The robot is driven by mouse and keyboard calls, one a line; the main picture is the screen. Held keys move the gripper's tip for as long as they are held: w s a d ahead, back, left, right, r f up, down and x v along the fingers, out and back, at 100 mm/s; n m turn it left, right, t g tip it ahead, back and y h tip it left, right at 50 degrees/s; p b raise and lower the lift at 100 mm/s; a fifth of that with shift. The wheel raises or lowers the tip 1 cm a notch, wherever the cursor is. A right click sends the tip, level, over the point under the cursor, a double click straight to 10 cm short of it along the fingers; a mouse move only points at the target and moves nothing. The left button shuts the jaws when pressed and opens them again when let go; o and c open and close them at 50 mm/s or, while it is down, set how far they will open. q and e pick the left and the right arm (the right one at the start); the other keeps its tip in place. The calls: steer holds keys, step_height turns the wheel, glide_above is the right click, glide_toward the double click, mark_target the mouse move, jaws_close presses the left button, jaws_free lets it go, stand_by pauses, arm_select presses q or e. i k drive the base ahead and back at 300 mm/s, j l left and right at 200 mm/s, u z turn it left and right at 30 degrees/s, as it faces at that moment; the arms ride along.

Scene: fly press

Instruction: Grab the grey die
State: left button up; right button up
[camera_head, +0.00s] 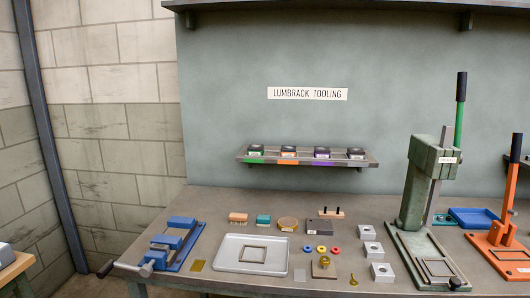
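Several dark dies stand in a row on a small wall shelf (368,162). The three at the left sit above green, orange and purple strips. The rightmost die (355,153) is dark on top, and the strip below it looks grey like the shelf, with a small pale label. These dies are small in the picture, so fine detail is unclear. Neither of my grippers shows in the head view.
A green fly press (422,180) stands right, beside an orange press (500,235). A blue vise (172,243) is at the left front.

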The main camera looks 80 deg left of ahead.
mark_target(353, 153)
steer(key=u, duration=2.4)
